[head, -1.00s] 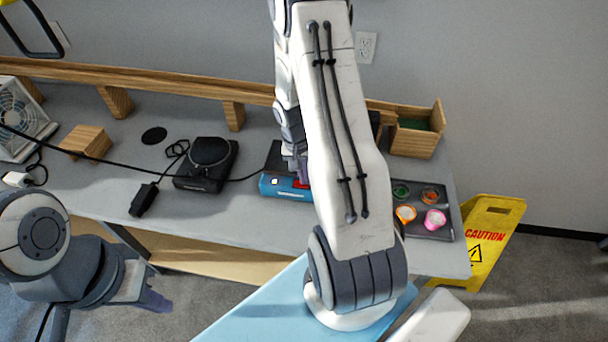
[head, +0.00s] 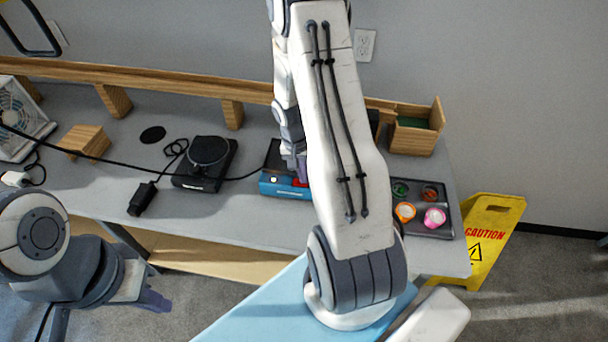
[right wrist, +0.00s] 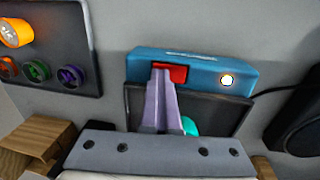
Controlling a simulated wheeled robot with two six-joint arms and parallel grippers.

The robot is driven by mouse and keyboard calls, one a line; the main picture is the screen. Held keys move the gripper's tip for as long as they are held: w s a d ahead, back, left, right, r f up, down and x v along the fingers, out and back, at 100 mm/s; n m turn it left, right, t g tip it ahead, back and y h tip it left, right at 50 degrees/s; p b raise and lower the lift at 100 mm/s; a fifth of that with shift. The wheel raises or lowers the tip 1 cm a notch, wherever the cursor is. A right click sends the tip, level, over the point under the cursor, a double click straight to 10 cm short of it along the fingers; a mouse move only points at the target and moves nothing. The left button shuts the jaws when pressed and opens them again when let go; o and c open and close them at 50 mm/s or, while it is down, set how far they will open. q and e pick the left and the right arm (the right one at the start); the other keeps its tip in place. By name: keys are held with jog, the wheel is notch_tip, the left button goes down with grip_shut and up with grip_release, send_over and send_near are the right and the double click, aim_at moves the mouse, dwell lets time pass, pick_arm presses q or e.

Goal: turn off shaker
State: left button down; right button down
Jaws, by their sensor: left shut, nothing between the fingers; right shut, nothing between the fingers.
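The shaker is a blue-fronted box (head: 272,187) with a dark top on the table, partly hidden behind my right arm in the head view. In the right wrist view its blue panel (right wrist: 205,68) carries a red switch (right wrist: 178,72) and a round, bright white spot (right wrist: 227,80). My right gripper (right wrist: 164,72) is shut and empty, its fingertips over the left part of the red switch; I cannot tell if they touch. It also shows in the head view (head: 299,180). A teal item (right wrist: 189,126) shows behind the fingers. My left gripper (head: 160,302) is shut and empty, low in front of the table.
A black device with a round plate (head: 208,152) stands left of the shaker, with cables and a black adapter (head: 142,198). A dark tray (head: 434,232) of coloured round items is at right. Wooden blocks (head: 85,141), a fan (head: 15,120) and a yellow caution sign (head: 497,215) are around.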

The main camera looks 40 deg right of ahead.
aim_at(297, 182)
jog(key=shift+w+a, duration=0.5)
notch_tip(297, 182, up, 4)
jog(key=p, duration=0.3)
jog(key=shift+w+a+r+p, duration=0.1)
jog(key=shift+w+r+p, duration=0.05)
jog(key=shift+r+p, duration=0.15)
notch_tip(297, 182, up, 9)
jog(key=w+b, duration=0.1)
jog(key=b, duration=0.1)
jog(key=shift+a+r, duration=0.2)
jog(key=shift+a, duration=0.25)
jog(key=s+d+b, duration=0.1)
jog(key=b, duration=0.4)
jog(key=shift+r, duration=0.1)
